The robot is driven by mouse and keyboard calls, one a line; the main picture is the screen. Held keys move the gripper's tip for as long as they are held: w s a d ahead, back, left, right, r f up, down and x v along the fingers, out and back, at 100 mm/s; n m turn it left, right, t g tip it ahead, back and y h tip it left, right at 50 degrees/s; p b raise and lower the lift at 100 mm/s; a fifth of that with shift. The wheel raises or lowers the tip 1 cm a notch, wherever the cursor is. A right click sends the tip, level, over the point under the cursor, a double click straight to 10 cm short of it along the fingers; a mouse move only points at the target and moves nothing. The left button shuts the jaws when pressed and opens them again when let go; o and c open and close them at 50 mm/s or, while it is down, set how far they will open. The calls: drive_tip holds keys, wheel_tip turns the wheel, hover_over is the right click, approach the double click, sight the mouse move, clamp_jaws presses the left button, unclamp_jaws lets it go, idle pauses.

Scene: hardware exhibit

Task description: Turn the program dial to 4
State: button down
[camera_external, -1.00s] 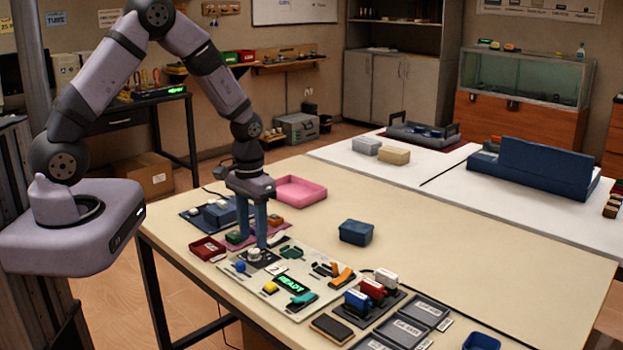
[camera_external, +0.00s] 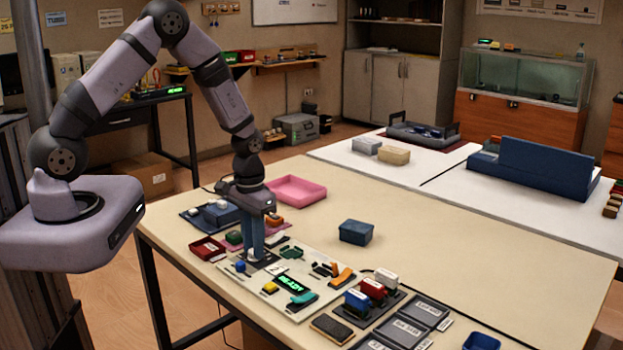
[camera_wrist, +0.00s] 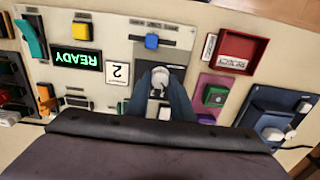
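The program dial (camera_wrist: 159,78) is a white knob on a dark square plate at one end of the pale control panel (camera_external: 318,274). My gripper (camera_external: 252,257) points down over it, and its blue-grey fingers hide most of the knob in the external view. In the wrist view my gripper (camera_wrist: 160,88) has one finger on each side of the knob with a gap between them; firm contact cannot be made out. A white card with a 2 (camera_wrist: 117,72) lies beside the dial, upside down there. A display (camera_external: 290,283) glows green with READY.
A red tray (camera_external: 207,248) and a purple mat with a green button (camera_wrist: 214,96) lie close by. The table beyond is mostly clear around a blue bin (camera_external: 356,232).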

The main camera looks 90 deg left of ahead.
drive_tip(key=shift+m, duration=0.4)
drive_tip(key=m, duration=0.3)
drive_tip(key=shift+m, duration=0.3)
drive_tip(key=m, duration=0.9)
drive_tip(key=shift+m+b, duration=0.3)
drive_tip(key=shift+m, duration=1.4)
drive_tip(key=c, duration=1.5)
unclamp_jaws()
drive_tip(key=shift+c, duration=0.2)
